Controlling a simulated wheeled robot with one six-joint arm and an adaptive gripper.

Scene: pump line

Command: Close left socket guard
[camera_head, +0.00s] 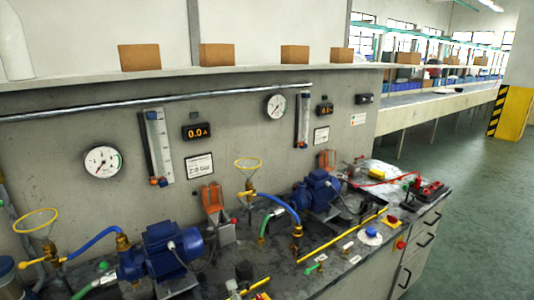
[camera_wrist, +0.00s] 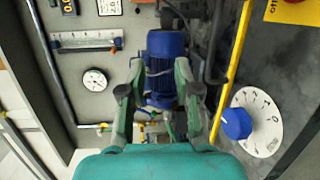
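The left socket guard (camera_head: 212,197) is an orange flap on a grey box at the wall side of the bench, between the two blue pump motors in the head view. It looks raised, leaning up toward the wall. A similar orange guard (camera_head: 327,160) stands further right, behind the right motor. My gripper (camera_wrist: 157,92) shows in the wrist view with its two fingers spread apart and nothing visible between them. It is over the bench, with a blue motor (camera_wrist: 166,65) beyond the fingers. I make out neither guard in the wrist view, and my gripper is not clear in the head view.
The left blue motor (camera_head: 172,248) and right blue motor (camera_head: 318,190) stand on the bench with hoses and brass fittings. Yellow funnel rings (camera_head: 248,164) rise near the wall. A blue knob (camera_wrist: 237,123) on a white dial and a yellow rail (camera_wrist: 232,70) lie right of my gripper.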

